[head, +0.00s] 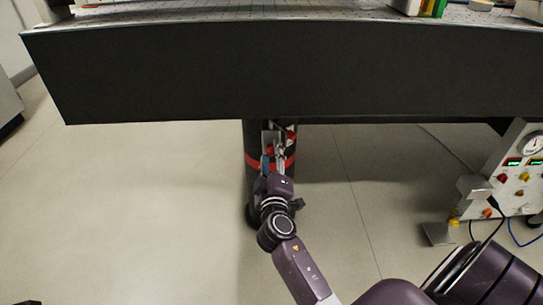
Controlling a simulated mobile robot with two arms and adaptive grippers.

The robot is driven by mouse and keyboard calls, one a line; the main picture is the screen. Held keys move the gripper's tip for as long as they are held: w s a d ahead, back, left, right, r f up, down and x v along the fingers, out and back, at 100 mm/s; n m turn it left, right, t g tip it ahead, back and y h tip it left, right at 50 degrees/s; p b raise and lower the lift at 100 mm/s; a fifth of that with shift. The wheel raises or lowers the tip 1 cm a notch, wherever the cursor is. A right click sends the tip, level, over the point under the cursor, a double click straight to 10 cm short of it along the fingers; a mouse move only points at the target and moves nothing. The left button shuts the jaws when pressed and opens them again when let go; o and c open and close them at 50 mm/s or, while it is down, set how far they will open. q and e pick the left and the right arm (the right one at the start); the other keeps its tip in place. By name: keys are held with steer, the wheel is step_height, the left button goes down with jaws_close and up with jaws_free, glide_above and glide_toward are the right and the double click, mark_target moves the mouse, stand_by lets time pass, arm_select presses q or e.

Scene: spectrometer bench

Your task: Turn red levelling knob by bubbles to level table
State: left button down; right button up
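The optical table (280,72) spans the top of the head view, its thick dark front edge facing me. A dark round leg (253,138) with a red band stands under it. My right gripper (275,150) is reaching under the table edge, in front of this leg. A small red part (270,151) shows between or just behind the fingers; it may be the red levelling knob, but I cannot tell for sure. Whether the fingers are open, or touch it, is too small to see. No bubble levels can be made out.
A white panel (517,172) with a gauge, green displays and coloured knobs stands at the right, with cables trailing to the floor. Green and yellow items (434,8) stand on the tabletop at the upper right. The floor (130,210) left of the leg is clear.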

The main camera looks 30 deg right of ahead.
steer(key=shift+s, duration=0.1)
steer(key=v, duration=0.7)
steer(key=shift+a, duration=0.2)
steer(key=shift+s, duration=0.1)
